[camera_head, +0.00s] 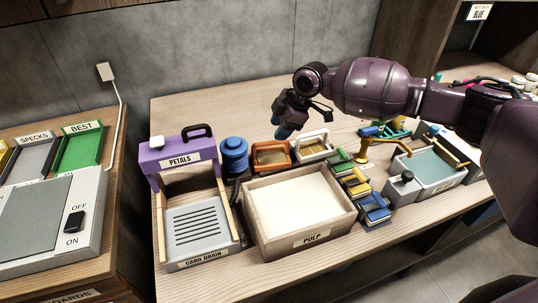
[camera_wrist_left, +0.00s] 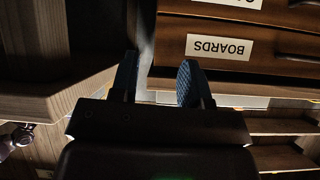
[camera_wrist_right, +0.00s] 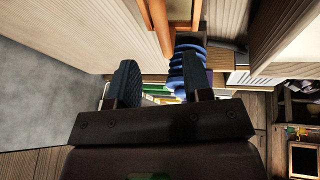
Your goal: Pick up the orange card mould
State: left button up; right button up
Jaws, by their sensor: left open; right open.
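The orange card mould (camera_head: 271,157), an orange frame around a brownish panel, stands on the table behind the pulp vat, between the blue ribbed jar and a pale-framed mould. My right gripper (camera_head: 284,127) is open and empty, above and behind the orange mould, apart from it. In the right wrist view my right gripper (camera_wrist_right: 157,82) shows its two fingers spread, with an orange edge (camera_wrist_right: 156,22) that looks like the mould's beyond them. My left gripper (camera_wrist_left: 157,78) is open and empty in the left wrist view, by the boards drawer; it is out of the head view.
The pulp vat (camera_head: 258,215) stands in front of the orange mould. The table behind is clear.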

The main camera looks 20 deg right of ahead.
aim_at(267, 144)
jog(key=x, duration=0.3)
jog(key=shift+f, duration=0.2)
jog(key=shift+s+b+x, duration=0.15)
jog(key=shift+b+x, duration=0.1)
jog(key=shift+x, duration=1)
jog(key=shift+s+b+x, duration=0.1)
jog(key=shift+b+x, duration=0.15)
jog(key=shift+x, duration=1.05)
